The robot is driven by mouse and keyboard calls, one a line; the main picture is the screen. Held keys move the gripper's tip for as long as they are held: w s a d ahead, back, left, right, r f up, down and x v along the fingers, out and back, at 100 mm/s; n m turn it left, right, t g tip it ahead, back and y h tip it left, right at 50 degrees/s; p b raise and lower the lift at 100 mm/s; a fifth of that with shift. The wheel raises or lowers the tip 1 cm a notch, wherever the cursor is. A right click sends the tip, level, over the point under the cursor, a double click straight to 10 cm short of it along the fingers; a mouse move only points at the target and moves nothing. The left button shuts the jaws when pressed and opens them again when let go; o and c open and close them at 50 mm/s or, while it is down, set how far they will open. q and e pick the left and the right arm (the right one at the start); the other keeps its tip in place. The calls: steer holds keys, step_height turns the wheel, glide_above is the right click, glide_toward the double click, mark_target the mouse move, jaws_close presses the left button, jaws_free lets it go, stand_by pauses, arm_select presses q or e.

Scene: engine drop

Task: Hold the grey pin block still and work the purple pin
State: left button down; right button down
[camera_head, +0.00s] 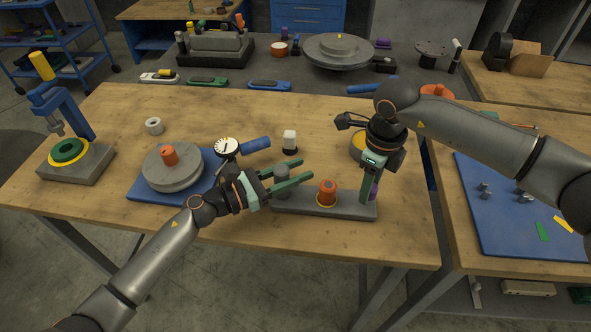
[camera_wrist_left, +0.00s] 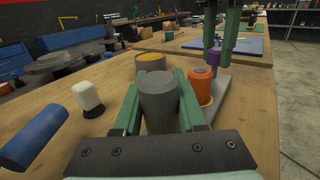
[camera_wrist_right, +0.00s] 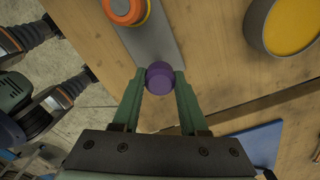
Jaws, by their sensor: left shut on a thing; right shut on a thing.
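The grey pin block (camera_head: 345,210) lies flat near the front edge of the wooden table. It carries a grey post (camera_head: 282,180) at its left, an orange pin (camera_head: 327,190) in a yellow-orange ring in the middle, and the purple pin (camera_head: 373,191) at its right end. My left gripper (camera_head: 304,172) is shut on the grey post, which stands between its fingers in the left wrist view (camera_wrist_left: 158,102). My right gripper (camera_head: 368,198) points down at the right end and is shut on the purple pin, seen between its fingertips in the right wrist view (camera_wrist_right: 159,80).
A yellow-topped round container (camera_head: 358,146) is behind my right gripper.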

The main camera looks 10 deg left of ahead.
steer(key=shift+c, duration=1.8)
jaws_free()
steer(key=shift+r, duration=0.1)
step_height(320, 180, up, 12)
arm_select(q)
steer(key=shift+c, duration=2)
jaws_free()
steer(key=shift+a, duration=0.1)
